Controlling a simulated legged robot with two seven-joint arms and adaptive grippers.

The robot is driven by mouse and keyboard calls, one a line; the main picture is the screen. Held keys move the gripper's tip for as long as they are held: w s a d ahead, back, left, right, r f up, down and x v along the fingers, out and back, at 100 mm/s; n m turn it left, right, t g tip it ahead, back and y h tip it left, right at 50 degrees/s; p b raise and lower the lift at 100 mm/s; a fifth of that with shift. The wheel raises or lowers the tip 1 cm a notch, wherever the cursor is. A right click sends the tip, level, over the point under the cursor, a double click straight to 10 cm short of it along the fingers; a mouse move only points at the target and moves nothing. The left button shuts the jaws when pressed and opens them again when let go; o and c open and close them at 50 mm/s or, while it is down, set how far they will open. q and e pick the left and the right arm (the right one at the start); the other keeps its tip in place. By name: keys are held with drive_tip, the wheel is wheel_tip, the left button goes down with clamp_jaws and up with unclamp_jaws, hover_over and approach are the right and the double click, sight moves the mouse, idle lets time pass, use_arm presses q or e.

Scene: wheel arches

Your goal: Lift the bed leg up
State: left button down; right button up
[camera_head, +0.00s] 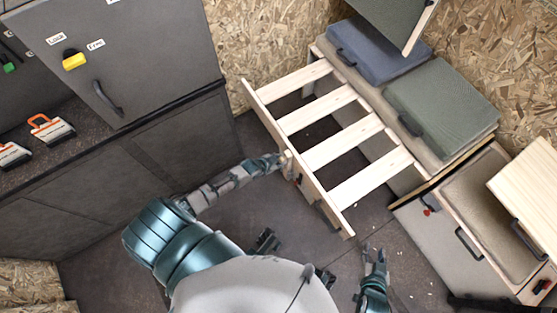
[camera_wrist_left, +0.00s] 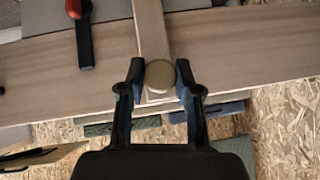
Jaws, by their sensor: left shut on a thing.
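The bed frame (camera_head: 316,185) is a pale wooden slatted frame that extends out from the bench. The bed leg (camera_wrist_left: 150,28) is a light wooden bar lying against the frame's front board (camera_wrist_left: 230,45) in the left wrist view, with a round knob (camera_wrist_left: 159,75) between my fingers. My left gripper (camera_head: 284,163) is at the middle of the front board. It also shows in the left wrist view (camera_wrist_left: 158,80), shut on the bed leg from both sides. My right gripper (camera_head: 375,254) hangs low, beyond the frame's near corner, empty, its fingers apart.
Blue (camera_head: 380,50) and green (camera_head: 441,105) cushions lie on the bench behind the slats. A grey cabinet (camera_head: 120,55) and counter stand at the left. An open-topped box (camera_head: 480,205) is at the right. Floor between is mostly clear.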

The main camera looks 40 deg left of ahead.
use_arm(q)
drive_tip(key=shift+w+d+r, duration=0.1)
drive_tip(key=shift+w+r, duration=0.2)
drive_tip(key=shift+r, duration=0.05)
drive_tip(key=c, duration=1)
unclamp_jaws()
drive_tip(key=shift+r, duration=0.1)
drive_tip(key=shift+o, duration=1.2)
drive_tip(key=shift+s, duration=0.1)
drive_tip(key=shift+s, duration=0.1)
drive_tip(key=shift+s+r, duration=0.2)
drive_tip(key=shift+s, duration=0.2)
drive_tip(key=v, duration=1.1)
drive_tip(key=shift+f, duration=0.1)
